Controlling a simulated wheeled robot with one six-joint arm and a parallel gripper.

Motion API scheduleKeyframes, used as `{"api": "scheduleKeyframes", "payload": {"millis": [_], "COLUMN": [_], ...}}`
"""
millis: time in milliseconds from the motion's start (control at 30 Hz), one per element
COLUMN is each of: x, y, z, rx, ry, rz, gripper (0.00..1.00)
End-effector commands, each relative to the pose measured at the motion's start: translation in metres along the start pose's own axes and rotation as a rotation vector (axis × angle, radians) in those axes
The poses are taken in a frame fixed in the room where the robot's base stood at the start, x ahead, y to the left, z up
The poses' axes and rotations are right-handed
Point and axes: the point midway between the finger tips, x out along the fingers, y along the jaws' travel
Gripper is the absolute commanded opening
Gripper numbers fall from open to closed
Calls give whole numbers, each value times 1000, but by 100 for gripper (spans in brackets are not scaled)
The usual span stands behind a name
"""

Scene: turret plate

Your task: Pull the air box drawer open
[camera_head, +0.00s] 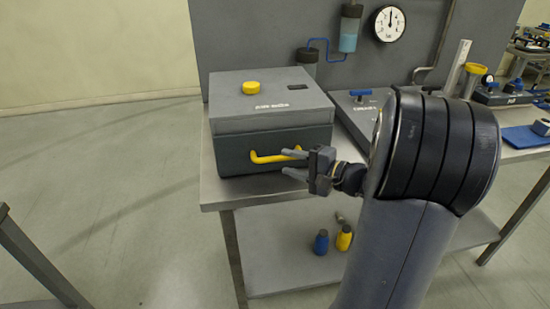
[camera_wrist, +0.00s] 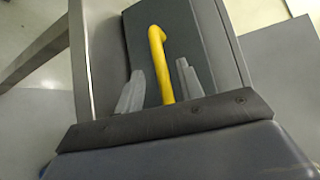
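The air box (camera_head: 268,117) is a dark grey box with a lighter grey lid on the metal bench. Its drawer front (camera_head: 235,155) carries a yellow bar handle (camera_head: 262,159). The drawer looks shut, flush with the box. My gripper (camera_head: 284,162) is in front of the drawer at the handle's right end. In the wrist view, the yellow handle (camera_wrist: 157,55) runs between my two grey fingers, with a gap visible on both sides. The fingers are open. The handle's near end is hidden behind the gripper body.
A yellow knob (camera_head: 250,87) sits on the lid. A grey panel with a gauge (camera_head: 389,23) stands behind. Another grey unit with a blue handle (camera_head: 360,93) is right of the box. Blue and yellow bottles (camera_head: 321,242) stand on the lower shelf.

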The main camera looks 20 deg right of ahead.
Motion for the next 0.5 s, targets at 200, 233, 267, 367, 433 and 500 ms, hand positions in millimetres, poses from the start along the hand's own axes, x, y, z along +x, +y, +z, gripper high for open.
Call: {"api": "scheduleKeyframes", "payload": {"millis": [200, 233, 267, 367, 433, 500], "x": [34, 38, 41, 48, 51, 52], "y": [0, 0, 0, 0, 0, 0], "z": [1, 1, 1, 0, 0, 0], "rx": [2, 1, 1, -1, -1, -1], "ry": [-4, -3, -3, -2, -1, 0], "rz": [1, 2, 2, 1, 1, 2], "gripper": [36, 36, 36, 36, 36, 36]}}
